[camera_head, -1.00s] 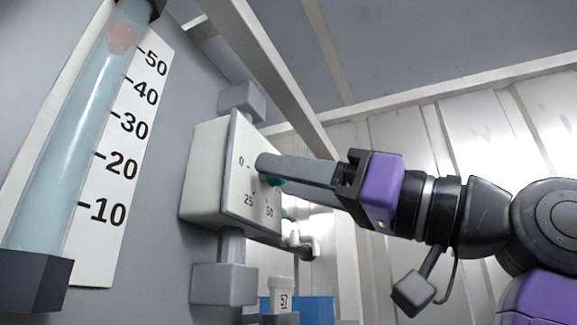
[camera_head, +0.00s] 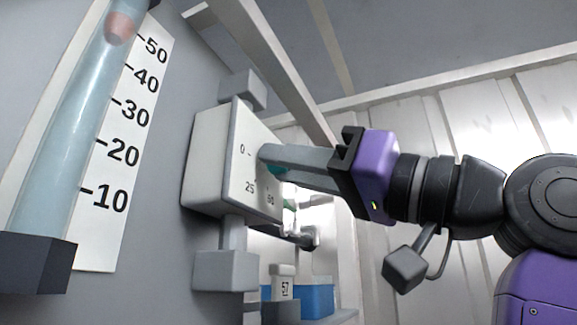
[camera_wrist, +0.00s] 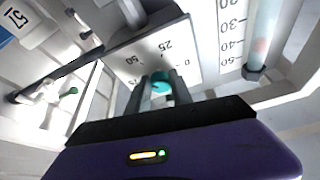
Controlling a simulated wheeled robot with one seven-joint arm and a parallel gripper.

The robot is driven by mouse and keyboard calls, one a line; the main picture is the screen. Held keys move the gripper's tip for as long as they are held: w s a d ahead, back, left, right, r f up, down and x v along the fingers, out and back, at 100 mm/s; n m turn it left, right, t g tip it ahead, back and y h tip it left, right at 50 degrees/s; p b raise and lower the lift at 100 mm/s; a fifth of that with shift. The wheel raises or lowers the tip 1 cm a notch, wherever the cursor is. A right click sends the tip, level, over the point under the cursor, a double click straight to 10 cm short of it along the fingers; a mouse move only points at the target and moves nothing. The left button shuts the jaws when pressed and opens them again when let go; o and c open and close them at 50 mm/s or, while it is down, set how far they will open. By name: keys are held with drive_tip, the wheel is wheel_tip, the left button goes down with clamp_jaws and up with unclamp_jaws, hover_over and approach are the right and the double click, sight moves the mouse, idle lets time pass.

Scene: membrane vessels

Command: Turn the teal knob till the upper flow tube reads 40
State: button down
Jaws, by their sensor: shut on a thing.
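The teal knob (camera_head: 272,168) is on the white face of a box-shaped valve (camera_head: 212,165) marked 0, 25 and 50. My gripper (camera_head: 266,158) is shut on the knob, and its fingers hide much of it in the head view. In the wrist view, the teal knob (camera_wrist: 161,86) shows between the two fingertips. A clear flow tube (camera_head: 75,125) stands at the left beside a white scale (camera_head: 135,140) marked 10 to 50. Its pinkish float (camera_head: 120,28) is near the 50 mark, as seen at a slant. Only one tube is visible.
Grey pipe blocks (camera_head: 225,271) join the valve above and below. A pale beam (camera_head: 270,75) slants behind it. A blue bin (camera_head: 313,299) and a white container labelled 57 (camera_head: 283,285) stand below.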

drive_tip(key=shift+m+t, duration=0.5)
drive_tip(key=shift+m, duration=0.3)
drive_tip(key=c, duration=1.1)
unclamp_jaws()
drive_tip(key=b+v, duration=0.1)
drive_tip(key=v, duration=0.3)
drive_tip(key=b+v, duration=0.1)
drive_tip(key=v, duration=0.3)
drive_tip(key=shift+r+b, duration=0.25)
drive_tip(key=shift+b, duration=0.1)
